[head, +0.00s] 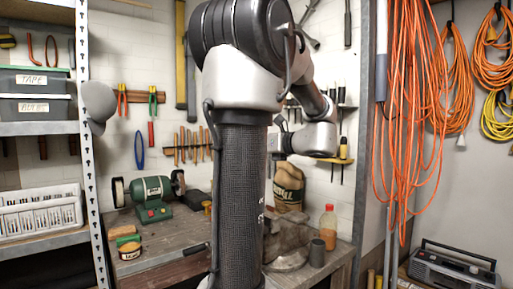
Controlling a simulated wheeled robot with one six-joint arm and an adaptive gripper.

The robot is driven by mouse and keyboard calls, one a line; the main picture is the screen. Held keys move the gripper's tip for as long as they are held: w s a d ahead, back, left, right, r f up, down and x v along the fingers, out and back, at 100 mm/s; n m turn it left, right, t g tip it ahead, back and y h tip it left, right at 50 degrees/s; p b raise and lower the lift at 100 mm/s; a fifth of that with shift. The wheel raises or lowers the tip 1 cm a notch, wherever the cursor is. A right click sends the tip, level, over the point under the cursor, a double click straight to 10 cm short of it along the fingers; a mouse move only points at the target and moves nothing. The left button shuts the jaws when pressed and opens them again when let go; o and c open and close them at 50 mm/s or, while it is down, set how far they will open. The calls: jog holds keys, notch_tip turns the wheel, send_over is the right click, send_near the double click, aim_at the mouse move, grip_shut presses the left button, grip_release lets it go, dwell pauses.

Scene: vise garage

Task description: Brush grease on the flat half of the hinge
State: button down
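The hinge does not show in the head view; my arm fills the middle and hides much of the bench. No brush can be made out. My wrist is raised over the right part of the bench and points left behind my arm. My gripper is hidden, so its state does not show.
A green bench grinder (153,198) stands at the back left of the workbench (170,262). A metal shelf (45,243) is left; orange cables (408,110) hang right.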

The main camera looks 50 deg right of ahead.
jog(key=shift+s, duration=0.1)
jog(key=shift+s+a+f, duration=0.1)
jog(key=shift+s+a, duration=0.15)
jog(key=shift+s, duration=0.4)
jog(key=shift+w, duration=0.1)
jog(key=shift+w+d, duration=0.25)
jog(key=shift+w, duration=0.4)
jog(key=shift+s+a, duration=0.25)
jog(key=shift+s, duration=0.5)
jog(key=shift+w, duration=0.1)
jog(key=shift+w+d, duration=0.25)
jog(key=shift+w, duration=0.4)
